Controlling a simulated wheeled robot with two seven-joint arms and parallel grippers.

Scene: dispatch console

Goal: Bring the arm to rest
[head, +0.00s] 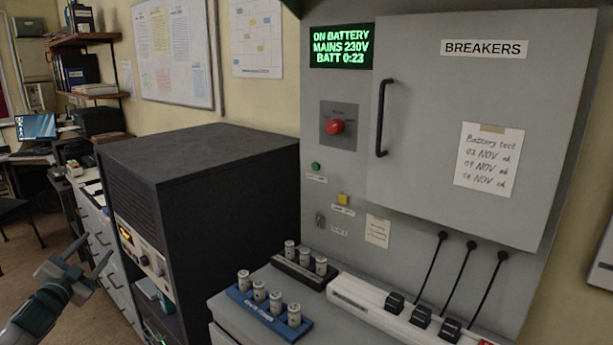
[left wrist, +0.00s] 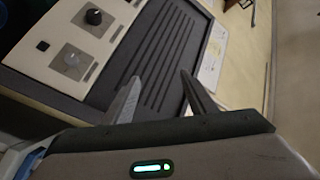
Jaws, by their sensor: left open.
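My left gripper (head: 90,258) is at the lower left of the head view, in front of the drawers and left of the black equipment rack. Its two fingers are apart and nothing is between them. In the left wrist view the open fingers (left wrist: 165,95) show in front of a panel with a dark ribbed section (left wrist: 160,45) and knobs. They appear apart from it, though the exact distance cannot be told. My right gripper is in neither view.
The black rack (head: 205,160) stands close to the right of my left gripper. The grey breaker cabinet (head: 450,130) has a closed door. A blue holder (head: 247,305) and a dark holder (head: 290,270) carry several cylinders on the ledge. Open floor (head: 30,240) lies left.

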